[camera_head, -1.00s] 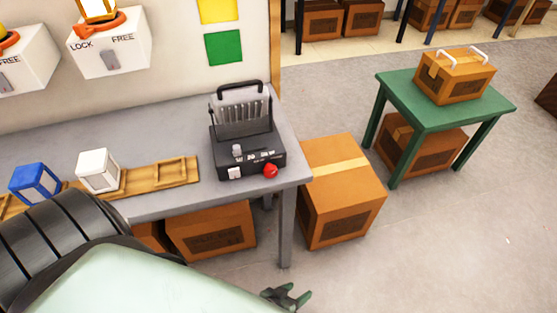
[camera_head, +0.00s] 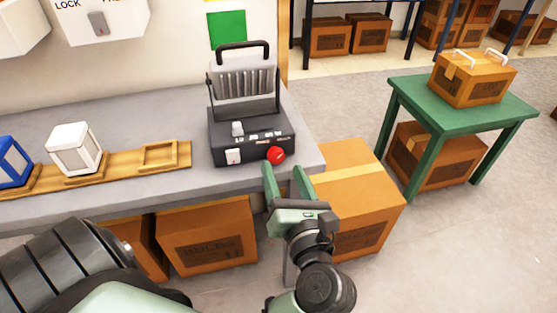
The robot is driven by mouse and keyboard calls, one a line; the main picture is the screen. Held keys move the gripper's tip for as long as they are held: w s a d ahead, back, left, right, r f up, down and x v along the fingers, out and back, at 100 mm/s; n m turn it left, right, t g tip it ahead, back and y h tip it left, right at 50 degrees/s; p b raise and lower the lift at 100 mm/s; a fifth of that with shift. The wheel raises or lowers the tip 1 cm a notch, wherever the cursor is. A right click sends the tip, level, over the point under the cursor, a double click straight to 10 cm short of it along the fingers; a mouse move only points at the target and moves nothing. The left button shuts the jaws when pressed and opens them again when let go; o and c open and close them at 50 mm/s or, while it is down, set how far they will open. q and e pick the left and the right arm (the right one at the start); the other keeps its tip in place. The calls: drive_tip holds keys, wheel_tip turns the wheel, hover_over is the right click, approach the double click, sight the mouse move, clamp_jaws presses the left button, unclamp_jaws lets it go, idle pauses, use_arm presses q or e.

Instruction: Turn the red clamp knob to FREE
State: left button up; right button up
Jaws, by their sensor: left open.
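A white wall box (camera_head: 100,28) at the top left carries a grey lever (camera_head: 98,23) and the label LOCK; its second label is cut off at the frame's top edge. Part of another white box (camera_head: 22,30) shows at the far left. A round red knob or button (camera_head: 276,154) sits at the front right corner of a black device (camera_head: 250,135) on the grey bench. My left gripper (camera_head: 283,168) is open and empty, its two fingers pointing up at the bench edge just below the red knob; I cannot tell whether they touch. My right gripper is out of view.
The grey bench (camera_head: 150,105) holds a wooden rack (camera_head: 115,170) with a white lantern (camera_head: 74,150) and a blue one (camera_head: 12,162). Cardboard boxes (camera_head: 205,237) stand below and beside it. A green table (camera_head: 460,100) at right bears a handled box (camera_head: 473,78). Floor is clear at lower right.

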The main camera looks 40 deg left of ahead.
sight(277, 157)
use_arm(q)
drive_tip(key=x, duration=0.5)
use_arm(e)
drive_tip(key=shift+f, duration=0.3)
use_arm(q)
drive_tip(key=shift+c, duration=0.3)
drive_tip(key=shift+d, duration=0.1)
clamp_jaws()
drive_tip(key=n+b, duration=0.3)
drive_tip(key=b, duration=0.1)
drive_tip(key=shift+f, duration=0.2)
drive_tip(key=shift+n+b, duration=0.4)
drive_tip(key=shift+n, duration=0.1)
drive_tip(key=shift+r, duration=0.2)
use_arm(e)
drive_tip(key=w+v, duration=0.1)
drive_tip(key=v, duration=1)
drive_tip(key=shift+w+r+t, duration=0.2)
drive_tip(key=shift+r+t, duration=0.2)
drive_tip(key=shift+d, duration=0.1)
use_arm(q)
drive_tip(key=shift+o, duration=0.3)
unclamp_jaws()
